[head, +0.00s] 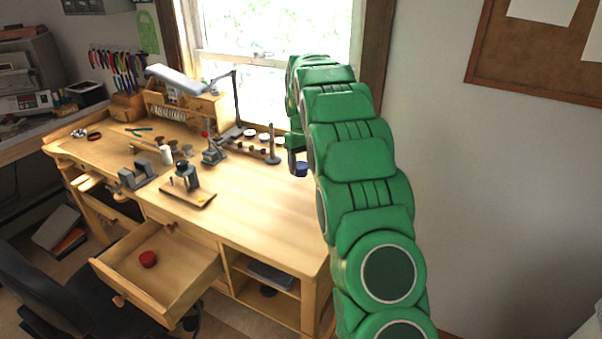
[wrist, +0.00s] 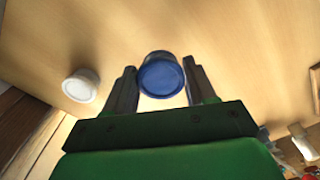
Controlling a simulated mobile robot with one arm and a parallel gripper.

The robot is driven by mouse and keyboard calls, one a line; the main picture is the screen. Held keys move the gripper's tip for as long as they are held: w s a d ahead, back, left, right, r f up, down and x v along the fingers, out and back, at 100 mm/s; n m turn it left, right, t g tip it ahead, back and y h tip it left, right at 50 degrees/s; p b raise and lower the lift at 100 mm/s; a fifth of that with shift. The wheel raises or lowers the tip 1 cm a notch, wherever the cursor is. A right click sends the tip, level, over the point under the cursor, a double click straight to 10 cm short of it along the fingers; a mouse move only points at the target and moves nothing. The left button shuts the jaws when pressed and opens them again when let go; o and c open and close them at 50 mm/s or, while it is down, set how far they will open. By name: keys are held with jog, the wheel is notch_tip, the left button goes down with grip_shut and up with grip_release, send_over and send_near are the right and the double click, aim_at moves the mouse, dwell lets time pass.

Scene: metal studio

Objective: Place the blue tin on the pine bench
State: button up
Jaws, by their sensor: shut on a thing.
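The blue tin (head: 301,169) is small and round and hangs at the lower end of my gripper (head: 297,152). In the wrist view the blue tin (wrist: 162,76) sits between the two dark fingers of my gripper (wrist: 162,88), which is shut on it. The pine bench (head: 255,200) is a light wooden workbench below the window. The tin shows against the bench's right back part; I cannot tell how much gap lies between tin and bench top. My green arm hides the bench's right end.
Small tools, jars and a lamp (head: 178,79) crowd the bench's back and left. A white round container (wrist: 82,85) stands left of the tin in the wrist view. The front right bench top is clear. An open drawer (head: 185,285) holds a red tin (head: 148,259).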

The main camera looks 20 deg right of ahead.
aim_at(301, 165)
jog(key=shift+w+f, duration=0.3)
jog(key=shift+f, duration=1.55)
jog(key=shift+f, duration=0.1)
jog(key=o, duration=1)
jog(key=shift+o, duration=0.2)
